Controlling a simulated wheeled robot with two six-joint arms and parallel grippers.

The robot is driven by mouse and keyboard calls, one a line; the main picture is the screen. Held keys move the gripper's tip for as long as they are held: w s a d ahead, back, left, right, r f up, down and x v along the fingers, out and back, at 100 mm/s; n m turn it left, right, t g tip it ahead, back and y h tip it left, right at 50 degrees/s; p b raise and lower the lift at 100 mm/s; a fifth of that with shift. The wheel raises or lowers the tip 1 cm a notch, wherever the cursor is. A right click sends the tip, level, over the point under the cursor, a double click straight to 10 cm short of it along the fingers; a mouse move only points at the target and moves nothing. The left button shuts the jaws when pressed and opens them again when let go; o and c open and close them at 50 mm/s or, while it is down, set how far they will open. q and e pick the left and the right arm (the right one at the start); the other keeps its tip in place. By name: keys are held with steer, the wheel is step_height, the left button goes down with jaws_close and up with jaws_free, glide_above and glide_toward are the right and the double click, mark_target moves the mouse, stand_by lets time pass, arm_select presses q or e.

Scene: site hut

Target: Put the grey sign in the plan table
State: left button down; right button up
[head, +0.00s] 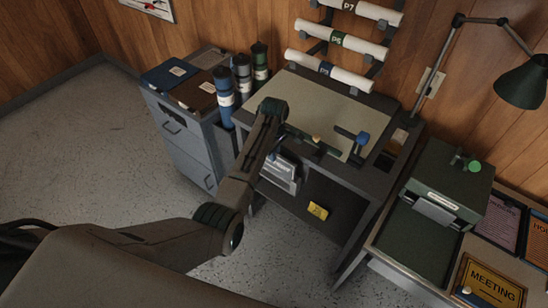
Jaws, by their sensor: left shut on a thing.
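The plan table (365,195) stands against the wall, with a pale sloped top and a dark open space below it. My left arm reaches over its left front side. My left gripper (277,156) is partly hidden by my own arm; it is shut on the grey sign (283,175), a pale grey flat piece. The sign shows at the left of the table's open front, below the top. I cannot tell whether it touches the table. A small yellow label (317,211) shows inside the opening. My right gripper is not in view.
A grey cabinet (183,150) with blue and brown folders on top, and several upright tubes (224,92), stand left of the table. On the right are a green machine (447,180), a dark lamp (524,82) and a MEETING sign (490,287). Rolled plans hang above.

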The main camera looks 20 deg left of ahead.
mark_target(274, 173)
arm_select(q)
steer(key=f, duration=0.3)
steer(key=shift+w+f, duration=0.2)
steer(key=shift+w, duration=0.05)
steer(key=shift+s+r, duration=0.1)
steer(key=shift+s, duration=0.05)
steer(key=c, duration=1.5)
jaws_free()
steer(key=shift+f, duration=0.25)
steer(key=shift+c, duration=0.2)
steer(key=shift+r, duration=0.1)
